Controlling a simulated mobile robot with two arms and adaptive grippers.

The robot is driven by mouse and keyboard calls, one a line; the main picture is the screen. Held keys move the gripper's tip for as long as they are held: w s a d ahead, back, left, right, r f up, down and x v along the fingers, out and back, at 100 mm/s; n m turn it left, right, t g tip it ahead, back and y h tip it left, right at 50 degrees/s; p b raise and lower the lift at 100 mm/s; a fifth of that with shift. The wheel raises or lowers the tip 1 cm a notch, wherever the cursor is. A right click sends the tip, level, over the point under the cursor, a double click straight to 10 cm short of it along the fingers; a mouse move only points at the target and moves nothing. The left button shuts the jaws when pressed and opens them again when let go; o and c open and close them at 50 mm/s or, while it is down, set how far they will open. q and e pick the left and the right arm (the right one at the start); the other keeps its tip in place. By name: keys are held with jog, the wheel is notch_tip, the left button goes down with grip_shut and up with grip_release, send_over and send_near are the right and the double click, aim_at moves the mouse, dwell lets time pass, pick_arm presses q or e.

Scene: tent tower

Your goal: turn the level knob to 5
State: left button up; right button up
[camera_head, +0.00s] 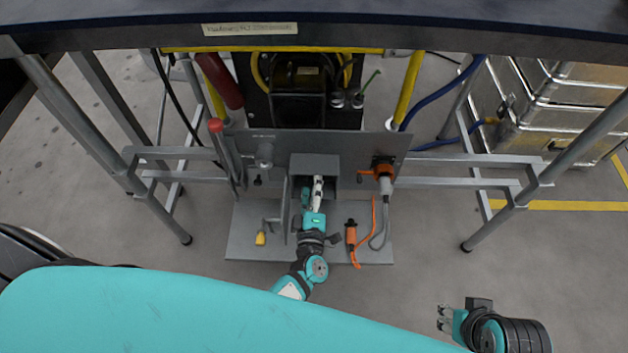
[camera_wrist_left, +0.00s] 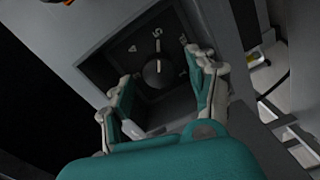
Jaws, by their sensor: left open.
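The level knob (camera_wrist_left: 158,75) is a dark round knob on a dark plate inside a grey box (camera_head: 314,161). In the left wrist view its white mark points up, toward a figure that looks like 5 (camera_wrist_left: 157,32). Other white figures stand around it. My left gripper (camera_wrist_left: 160,68) is open, with one finger on each side of the knob; I cannot tell whether they touch it. In the head view the left gripper (camera_head: 318,185) reaches into the box and hides the knob. My right gripper (camera_head: 442,318) is far off at the lower right; its finger opening is unclear.
A grey hinged door (camera_head: 284,205) stands open left of the box. A yellow padlock (camera_head: 260,239) and an orange plug (camera_head: 351,236) lie on the grey base plate (camera_head: 245,215). An orange connector with a grey cable (camera_head: 384,170) is right of the box. Table legs flank the panel.

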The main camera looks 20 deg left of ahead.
pick_arm(q)
jog(key=v, duration=0.9)
jog(key=shift+s, duration=0.2)
jog(key=shift+d, duration=0.1)
